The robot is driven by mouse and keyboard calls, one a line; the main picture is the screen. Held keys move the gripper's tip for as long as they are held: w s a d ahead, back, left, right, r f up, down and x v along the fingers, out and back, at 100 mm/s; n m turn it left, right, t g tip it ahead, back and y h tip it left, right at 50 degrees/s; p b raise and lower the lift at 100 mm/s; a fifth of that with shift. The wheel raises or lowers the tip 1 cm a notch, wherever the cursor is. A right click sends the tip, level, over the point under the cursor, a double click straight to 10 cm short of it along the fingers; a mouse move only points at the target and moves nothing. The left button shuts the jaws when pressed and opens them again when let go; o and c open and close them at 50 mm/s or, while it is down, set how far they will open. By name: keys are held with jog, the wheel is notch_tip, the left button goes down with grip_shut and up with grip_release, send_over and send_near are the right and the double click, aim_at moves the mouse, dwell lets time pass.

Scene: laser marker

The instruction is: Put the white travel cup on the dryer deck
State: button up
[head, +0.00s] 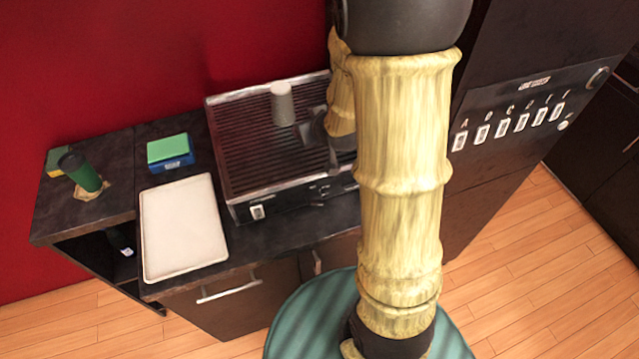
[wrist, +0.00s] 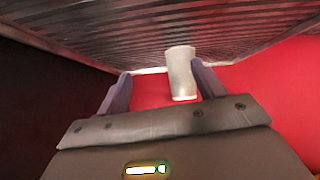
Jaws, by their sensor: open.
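The white travel cup (head: 282,103) stands upright on the slatted dryer deck (head: 250,150), toward its back edge in the head view. My gripper (head: 312,127) is just to the right of the cup, low over the deck and partly hidden by my arm. In the wrist view the cup (wrist: 181,75) shows beyond the two open fingers of my gripper (wrist: 160,72), nearer the right finger. The slatted deck (wrist: 90,35) fills the top of that view. The jaws hold nothing.
Left of the dryer are a pale tray (head: 183,230), a green-and-blue box (head: 170,152) and a dark green cup (head: 80,171) on the counters. A tall dark cabinet (head: 520,110) with labelled switches stands at right. The deck's left part is clear.

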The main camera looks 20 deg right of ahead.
jog(key=s+a+g, duration=0.2)
jog(key=s+g, duration=0.1)
jog(key=s, duration=0.5)
jog(key=s+a+m+g, duration=0.1)
jog(key=s+g, duration=0.3)
jog(key=s, duration=0.4)
jog(key=shift+s+a, duration=0.35)
jog(key=shift+a, duration=0.55)
jog(key=shift+f, duration=0.1)
